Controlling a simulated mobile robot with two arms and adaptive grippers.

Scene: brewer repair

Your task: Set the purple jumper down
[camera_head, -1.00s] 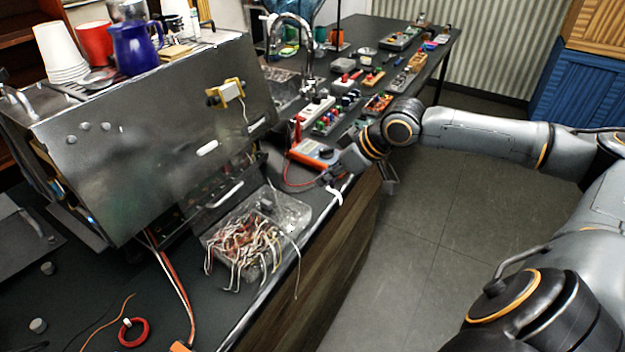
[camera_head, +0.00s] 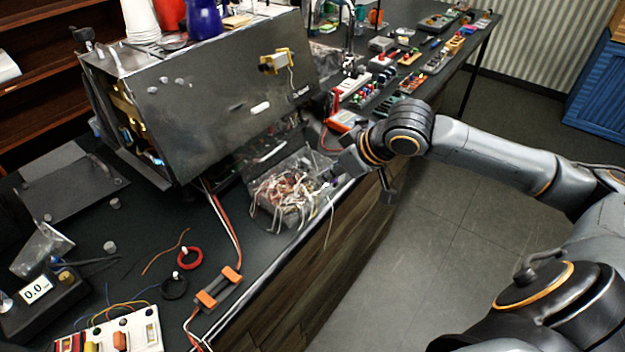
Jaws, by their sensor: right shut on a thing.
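My right gripper (camera_head: 335,168) reaches in from the right and is shut at the counter's front edge, beside the clear bin of tangled wires (camera_head: 287,192). A small purplish bit, likely the purple jumper (camera_head: 327,184), shows at its fingertips; it is too small to make out fully. The fingers are partly hidden by the wrist. My left gripper is not in view.
A steel brewer (camera_head: 225,95) stands behind the bin, with cups on top. Red and black wire coils (camera_head: 189,258), an orange-ended tool (camera_head: 218,287) and a meter reading 0.0 (camera_head: 38,289) lie at the left front.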

